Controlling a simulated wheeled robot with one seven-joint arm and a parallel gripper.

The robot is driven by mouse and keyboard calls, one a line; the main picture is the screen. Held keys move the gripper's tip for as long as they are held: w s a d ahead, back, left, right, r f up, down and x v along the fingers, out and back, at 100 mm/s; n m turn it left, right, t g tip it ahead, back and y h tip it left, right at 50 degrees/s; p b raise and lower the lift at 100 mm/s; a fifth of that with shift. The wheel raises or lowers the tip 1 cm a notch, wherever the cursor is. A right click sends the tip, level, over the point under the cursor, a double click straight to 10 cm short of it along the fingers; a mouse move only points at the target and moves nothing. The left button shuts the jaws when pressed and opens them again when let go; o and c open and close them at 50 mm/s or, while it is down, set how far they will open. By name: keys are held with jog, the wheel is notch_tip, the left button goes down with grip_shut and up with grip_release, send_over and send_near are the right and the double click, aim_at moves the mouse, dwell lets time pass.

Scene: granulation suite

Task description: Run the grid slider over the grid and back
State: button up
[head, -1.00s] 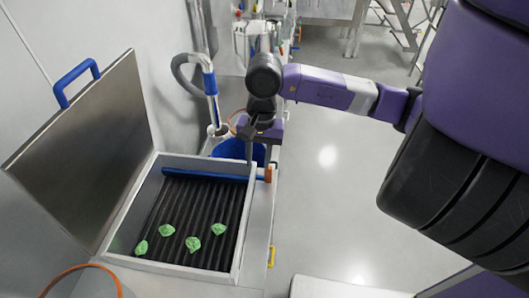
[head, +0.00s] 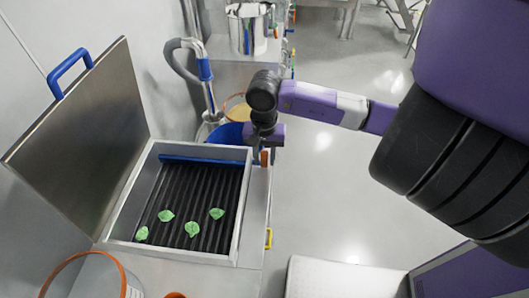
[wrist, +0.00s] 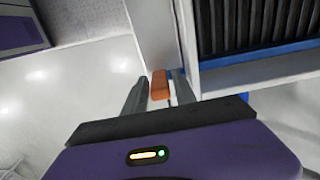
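The grid (head: 200,185) is a set of dark parallel bars in an open metal box. The slider is a blue bar (head: 205,161) lying across the far end of the grid. Its orange handle (head: 264,157) stands out past the box's right wall. My gripper (wrist: 158,88) is at this handle. In the wrist view the orange handle (wrist: 160,85) lies between my two fingers, with a thin gap visible on each side. In the head view my wrist partly hides the fingers.
Several green lumps (head: 192,229) lie on the near part of the grid. The raised metal lid (head: 80,140) with a blue handle stands at left. A blue tub (head: 230,134) is behind the box. An orange-rimmed container (head: 85,275) is in front. Open floor lies right.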

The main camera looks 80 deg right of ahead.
jog(key=shift+c, duration=0.4)
grip_shut()
jog(key=shift+s+a+r+b, duration=0.15)
jog(key=shift+a+b, duration=0.55)
jog(key=shift+a, duration=1.6)
jog(key=shift+s+a+f+b, duration=0.15)
jog(key=shift+a+b, duration=0.55)
jog(key=shift+a, duration=1.65)
jog(key=shift+s+a+r+b, duration=0.2)
jog(key=shift+a+b, duration=0.5)
jog(key=shift+a, duration=1.6)
jog(key=shift+f, duration=0.1)
